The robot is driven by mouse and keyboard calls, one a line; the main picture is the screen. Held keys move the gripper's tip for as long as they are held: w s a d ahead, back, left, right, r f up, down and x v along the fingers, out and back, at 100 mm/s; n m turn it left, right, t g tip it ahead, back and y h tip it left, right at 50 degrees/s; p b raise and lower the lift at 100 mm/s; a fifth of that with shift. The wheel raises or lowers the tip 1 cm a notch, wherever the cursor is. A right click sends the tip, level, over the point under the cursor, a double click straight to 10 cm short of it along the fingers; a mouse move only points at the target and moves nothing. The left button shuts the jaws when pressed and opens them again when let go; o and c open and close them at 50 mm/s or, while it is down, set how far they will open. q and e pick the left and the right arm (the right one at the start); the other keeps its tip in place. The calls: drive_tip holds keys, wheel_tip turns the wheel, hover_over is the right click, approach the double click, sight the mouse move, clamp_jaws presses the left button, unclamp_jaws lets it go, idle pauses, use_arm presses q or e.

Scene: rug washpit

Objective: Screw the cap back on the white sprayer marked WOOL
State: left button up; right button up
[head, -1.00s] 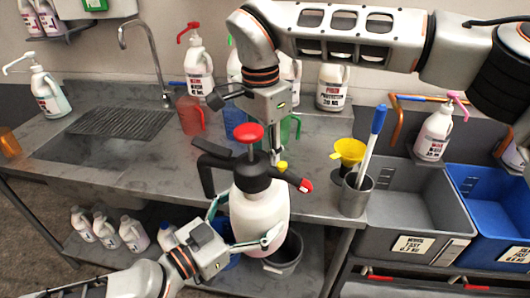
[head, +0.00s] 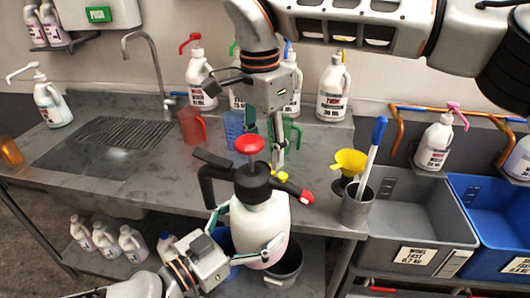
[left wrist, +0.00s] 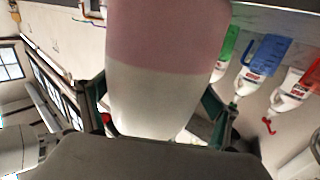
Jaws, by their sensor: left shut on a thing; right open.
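The white sprayer (head: 262,225) is upright in front of the counter edge. My left gripper (head: 243,258) is shut around its lower body; the left wrist view shows the body (left wrist: 160,90) between the fingers. A black cap (head: 252,182) with handle, red knob (head: 249,145) and red-tipped nozzle sits on its top; I cannot tell how tightly. No WOOL lettering shows on the side facing me. My right gripper (head: 250,118) is open and empty, pointing down above the cap, one finger just right of the red knob.
Behind stand red, blue and green jugs (head: 191,126) and several labelled bottles (head: 332,92). Right of the sprayer are a yellow funnel (head: 350,161) and a metal cup (head: 357,206) with a blue-handled tool. The sink (head: 95,150) is left; grey and blue tubs (head: 410,222) are right.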

drive_tip(key=shift+c, duration=0.3)
drive_tip(key=shift+s+r+n, duration=0.1)
drive_tip(key=shift+r+n, duration=1.5)
drive_tip(key=shift+r, duration=0.15)
drive_tip(key=shift+w+d+f, duration=0.1)
drive_tip(key=shift+w+f, duration=0.05)
drive_tip(key=shift+f, duration=1.85)
drive_tip(key=shift+w+f, duration=0.1)
drive_tip(key=shift+f, duration=1.9)
drive_tip(key=c, duration=1.2)
drive_tip(key=shift+o, duration=0.2)
drive_tip(key=shift+m, duration=1.7)
